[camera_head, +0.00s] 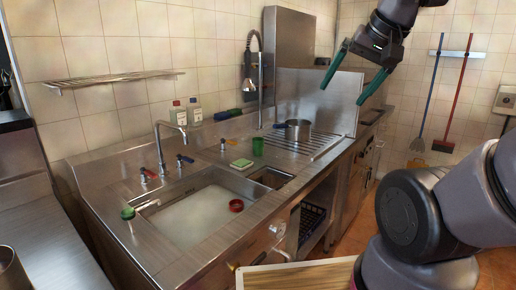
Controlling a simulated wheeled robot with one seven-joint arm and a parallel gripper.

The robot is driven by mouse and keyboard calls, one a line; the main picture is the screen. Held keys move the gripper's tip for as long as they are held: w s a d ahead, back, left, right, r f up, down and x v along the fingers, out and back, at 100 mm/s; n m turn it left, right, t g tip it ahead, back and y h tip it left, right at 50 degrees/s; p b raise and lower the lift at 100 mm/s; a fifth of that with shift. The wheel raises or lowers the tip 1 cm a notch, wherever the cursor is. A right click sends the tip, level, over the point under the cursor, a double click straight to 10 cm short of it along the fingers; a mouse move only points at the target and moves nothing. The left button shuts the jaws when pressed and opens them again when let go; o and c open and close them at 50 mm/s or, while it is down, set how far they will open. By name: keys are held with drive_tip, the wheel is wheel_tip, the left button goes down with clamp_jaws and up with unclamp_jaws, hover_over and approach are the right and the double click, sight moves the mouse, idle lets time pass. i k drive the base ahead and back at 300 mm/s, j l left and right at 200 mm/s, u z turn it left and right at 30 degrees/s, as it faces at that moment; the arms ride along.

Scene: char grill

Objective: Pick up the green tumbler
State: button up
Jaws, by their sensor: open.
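The green tumbler (257,146) stands upright on the steel counter, behind the small sink basin and left of a metal pot. My gripper (342,95) is at the upper right, high above the counter. Its two green fingers are spread wide with nothing between them. It is well apart from the tumbler, up and to the right of it in the picture.
A pot (297,130) stands on the ribbed drainboard (318,143) right of the tumbler. A green-and-white sponge (241,164) lies in front. A tall faucet (260,75) rises behind. The large sink (195,215) holds a red round item (236,205). Bottles (194,110) stand at the wall.

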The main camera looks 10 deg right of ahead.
sight(258, 143)
drive_tip(key=i+l, duration=0.1)
drive_tip(key=l, duration=0.2)
drive_tip(key=i+l+u, duration=0.15)
drive_tip(key=l, duration=0.15)
drive_tip(key=i+l+u, duration=0.3)
drive_tip(key=l, duration=0.35)
drive_tip(key=i+l+u, duration=0.15)
drive_tip(key=l, duration=0.25)
drive_tip(key=i+l+u, duration=0.15)
drive_tip(key=l, duration=0.2)
drive_tip(key=i+l+u, duration=0.1)
drive_tip(key=l, duration=0.3)
drive_tip(key=i+l+u, duration=0.15)
drive_tip(key=l, duration=0.25)
drive_tip(key=i+l+u, duration=0.1)
drive_tip(key=i+l, duration=0.15)
